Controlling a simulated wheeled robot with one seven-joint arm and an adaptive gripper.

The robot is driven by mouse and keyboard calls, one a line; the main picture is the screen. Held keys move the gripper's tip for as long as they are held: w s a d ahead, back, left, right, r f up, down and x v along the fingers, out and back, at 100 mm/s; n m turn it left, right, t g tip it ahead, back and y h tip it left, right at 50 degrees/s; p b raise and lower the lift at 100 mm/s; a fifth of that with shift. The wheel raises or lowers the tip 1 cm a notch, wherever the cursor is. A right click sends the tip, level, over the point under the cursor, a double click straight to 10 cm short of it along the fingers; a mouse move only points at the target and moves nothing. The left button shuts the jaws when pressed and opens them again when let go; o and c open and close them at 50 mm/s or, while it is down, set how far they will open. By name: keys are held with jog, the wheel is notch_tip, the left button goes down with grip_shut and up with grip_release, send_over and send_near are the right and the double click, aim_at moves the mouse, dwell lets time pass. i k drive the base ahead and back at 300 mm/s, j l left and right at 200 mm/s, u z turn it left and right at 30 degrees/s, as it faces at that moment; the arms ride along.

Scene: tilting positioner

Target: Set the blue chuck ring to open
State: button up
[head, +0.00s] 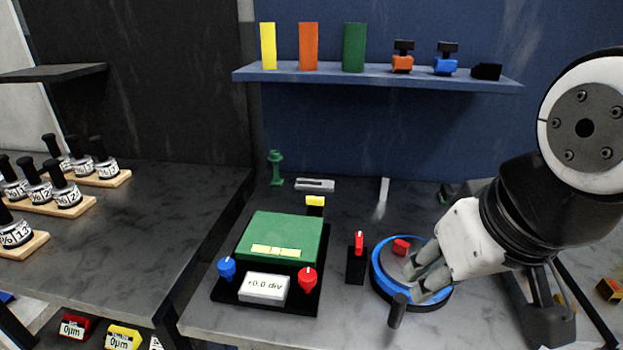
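The blue chuck ring (379,282) lies around a grey round plate on the bench at the lower right in the head view. A black handle (397,312) sticks out from its near side. A small red block (401,247) sits on the plate toward the back. My gripper (411,284) reaches in from the right, low over the ring's right part. Its two grey fingertips look apart, with nothing visible between them. The nearer fingertip is close to the handle's inner end; I cannot tell whether they touch. My gripper hides the ring's right side.
A black box with a red switch (359,243) stands just left of the ring. Further left is a green-topped device (279,238) with blue and red knobs and a "+0.0 div" display. A blue shelf (376,76) runs behind.

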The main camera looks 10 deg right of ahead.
aim_at(402, 297)
jog(key=k+z, duration=0.15)
jog(key=z, duration=0.2)
jog(key=k+l+z, duration=0.15)
jog(key=z, duration=0.2)
jog(key=k+l+z, duration=0.15)
jog(key=z, duration=0.15)
